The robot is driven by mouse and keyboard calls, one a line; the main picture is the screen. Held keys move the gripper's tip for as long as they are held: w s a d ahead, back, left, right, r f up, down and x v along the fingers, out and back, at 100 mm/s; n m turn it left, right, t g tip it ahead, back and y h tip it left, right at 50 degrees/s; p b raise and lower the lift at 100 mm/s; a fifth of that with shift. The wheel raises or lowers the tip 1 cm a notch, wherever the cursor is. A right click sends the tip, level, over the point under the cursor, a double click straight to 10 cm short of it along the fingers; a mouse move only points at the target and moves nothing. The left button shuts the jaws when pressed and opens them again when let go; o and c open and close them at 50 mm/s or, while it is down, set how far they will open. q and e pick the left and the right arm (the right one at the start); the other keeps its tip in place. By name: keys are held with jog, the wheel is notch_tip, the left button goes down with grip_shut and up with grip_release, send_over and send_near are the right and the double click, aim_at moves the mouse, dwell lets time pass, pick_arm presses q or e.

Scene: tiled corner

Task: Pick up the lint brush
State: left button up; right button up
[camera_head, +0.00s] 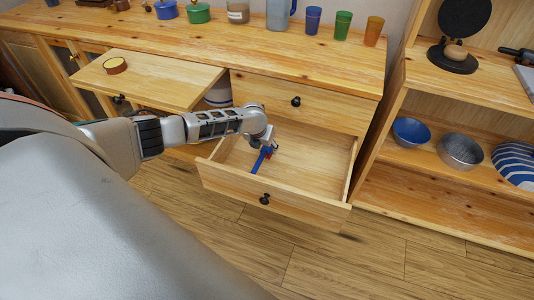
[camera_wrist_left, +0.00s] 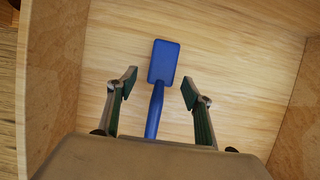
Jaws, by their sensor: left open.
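The lint brush is blue, with a flat rectangular head and a thin handle. It lies in the open drawer (camera_head: 313,198); in the head view the brush (camera_head: 259,160) shows just below my left gripper (camera_head: 266,142). In the left wrist view the brush (camera_wrist_left: 163,63) points away from me, its head beyond the fingertips and its handle running back between the fingers. My left gripper (camera_wrist_left: 158,84) is open, with one finger on each side of the brush and a gap on both sides. The near end of the handle is hidden by the gripper body. My right gripper is not in view.
The drawer walls (camera_wrist_left: 48,85) stand on both sides of the gripper. Shelves with bowls (camera_head: 410,132) stand at right.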

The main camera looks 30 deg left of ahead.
aim_at(266, 149)
pick_arm(q)
jog(key=x, duration=0.2)
jog(key=b+x, duration=0.1)
jog(key=shift+s+d+f, duration=0.15)
jog(key=shift+s+d, duration=0.05)
jog(key=shift+s, duration=0.05)
jog(key=shift+w+f, duration=0.15)
jog(key=shift+w, duration=0.1)
jog(key=c, duration=1.3)
